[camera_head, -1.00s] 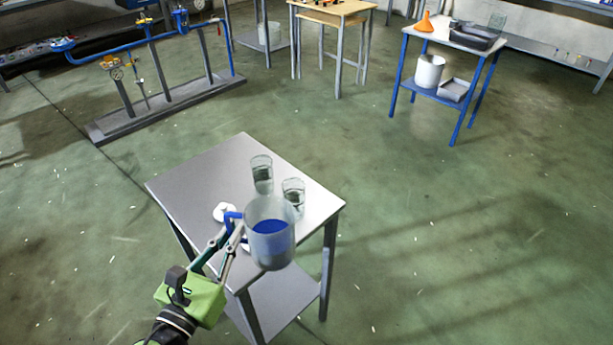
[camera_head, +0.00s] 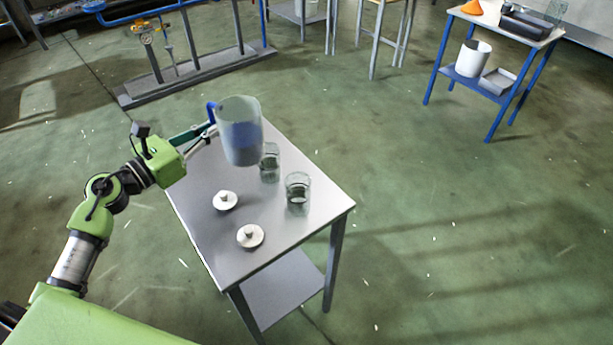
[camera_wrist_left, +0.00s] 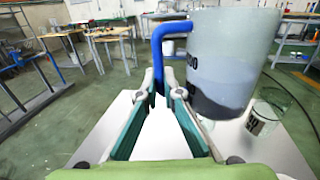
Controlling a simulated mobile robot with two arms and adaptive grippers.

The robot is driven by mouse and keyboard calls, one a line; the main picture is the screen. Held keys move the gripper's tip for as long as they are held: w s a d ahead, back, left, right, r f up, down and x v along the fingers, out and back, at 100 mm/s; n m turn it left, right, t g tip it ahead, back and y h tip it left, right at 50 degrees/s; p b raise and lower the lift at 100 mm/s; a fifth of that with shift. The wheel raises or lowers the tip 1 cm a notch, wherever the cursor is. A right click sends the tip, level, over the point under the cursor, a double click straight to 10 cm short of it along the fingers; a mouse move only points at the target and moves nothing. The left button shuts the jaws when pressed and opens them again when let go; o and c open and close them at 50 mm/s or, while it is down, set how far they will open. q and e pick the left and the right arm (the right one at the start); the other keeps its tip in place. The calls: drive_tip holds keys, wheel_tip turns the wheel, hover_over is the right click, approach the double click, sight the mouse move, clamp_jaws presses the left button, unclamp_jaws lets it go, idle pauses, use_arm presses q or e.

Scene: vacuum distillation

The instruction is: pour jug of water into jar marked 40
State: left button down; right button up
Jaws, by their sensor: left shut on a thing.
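My left gripper (camera_head: 208,128) is shut on the blue handle of a translucent jug (camera_head: 240,132), which holds water and is held up above the metal table (camera_head: 190,165). In the left wrist view the jug (camera_wrist_left: 232,60) stands close to upright, with my left gripper (camera_wrist_left: 160,92) on its handle. One glass jar (camera_head: 269,163) is partly hidden behind the jug. A second glass jar (camera_head: 298,190) stands nearer the table's right edge. In the wrist view one jar (camera_wrist_left: 266,112) shows dark marking that I cannot read clearly. My right gripper is out of view.
Two white lids, one (camera_head: 225,201) behind the other (camera_head: 250,236), lie on the table's front left part. A blue side table (camera_head: 500,50) with a white bucket (camera_head: 472,58) stands at the back right. A pipe rig (camera_head: 195,70) stands at the back left.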

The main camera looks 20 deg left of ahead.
sight(219, 105)
use_arm(q)
drive_tip(key=shift+w+a+r, duration=0.3)
drive_tip(key=shift+w+a, duration=0.05)
drive_tip(key=shift+a, duration=0.15)
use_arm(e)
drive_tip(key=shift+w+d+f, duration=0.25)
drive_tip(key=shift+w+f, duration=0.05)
